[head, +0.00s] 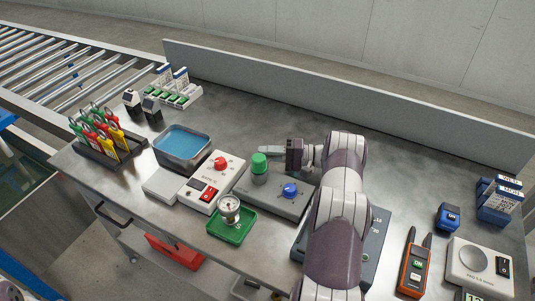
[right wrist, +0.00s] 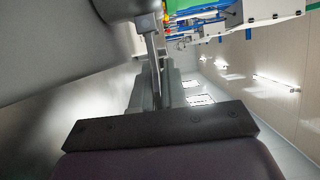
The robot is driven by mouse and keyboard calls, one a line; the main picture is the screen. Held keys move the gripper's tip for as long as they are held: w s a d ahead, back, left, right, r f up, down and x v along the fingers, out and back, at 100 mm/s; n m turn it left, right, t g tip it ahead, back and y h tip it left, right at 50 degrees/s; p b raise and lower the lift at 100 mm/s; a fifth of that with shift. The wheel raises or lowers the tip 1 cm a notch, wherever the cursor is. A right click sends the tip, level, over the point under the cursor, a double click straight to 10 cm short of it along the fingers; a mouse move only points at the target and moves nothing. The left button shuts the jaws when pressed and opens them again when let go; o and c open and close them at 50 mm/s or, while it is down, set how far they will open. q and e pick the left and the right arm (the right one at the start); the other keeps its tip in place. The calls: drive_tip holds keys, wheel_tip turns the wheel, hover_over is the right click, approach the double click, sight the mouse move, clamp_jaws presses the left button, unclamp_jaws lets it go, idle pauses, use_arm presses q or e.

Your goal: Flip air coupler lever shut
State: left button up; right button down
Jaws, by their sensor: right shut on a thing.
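A grey station box (head: 290,205) with a blue knob (head: 290,190) and a green-capped post (head: 259,168) stands mid-table. My right gripper (head: 262,150) reaches in from the right, just behind the green cap, its fingers pointing left. In the right wrist view its fingers (right wrist: 156,85) are closed together around a thin metallic strip (right wrist: 153,40), which looks like the air coupler lever. The lever's pivot and its angle are hidden in the head view.
Left of the box are a white box with a red knob (head: 221,163), a green tray (head: 231,228) with a gauge and a blue-filled tray (head: 183,146). An orange meter (head: 414,270) and a white scale (head: 480,268) lie at right. Bare table lies behind my gripper.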

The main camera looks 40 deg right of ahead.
wheel_tip(320, 180, up, 2)
drive_tip(key=n+h+p, duration=0.1)
drive_tip(key=n, duration=0.2)
drive_tip(key=shift+a+g, duration=0.1)
drive_tip(key=shift+g, duration=0.2)
drive_tip(key=n+p, duration=0.1)
drive_tip(key=r+n+h+p, duration=0.1)
drive_tip(key=shift+s+a+r+n+h+p, duration=0.2)
drive_tip(key=shift+a+r+n+h+p, duration=0.1)
drive_tip(key=shift+n, duration=0.1)
drive_tip(key=n+p, duration=0.1)
drive_tip(key=a+r+n+h+p, duration=0.1)
drive_tip(key=shift+s+n, duration=0.25)
drive_tip(key=shift+n, duration=0.05)
drive_tip(key=shift+s+a+r+n+h+p, duration=0.15)
drive_tip(key=shift+a+n+h+p, duration=0.1)
drive_tip(key=shift+n+h+p, duration=0.25)
drive_tip(key=shift+s+a+r+n+h+p, duration=0.1)
drive_tip(key=shift+a+n+h+p, duration=0.15)
drive_tip(key=shift+n+h+p, duration=0.25)
drive_tip(key=c, duration=1.3)
unclamp_jaws()
drive_tip(key=shift+f, duration=0.1)
drive_tip(key=shift+o, duration=0.2)
drive_tip(key=shift+a, duration=0.1)
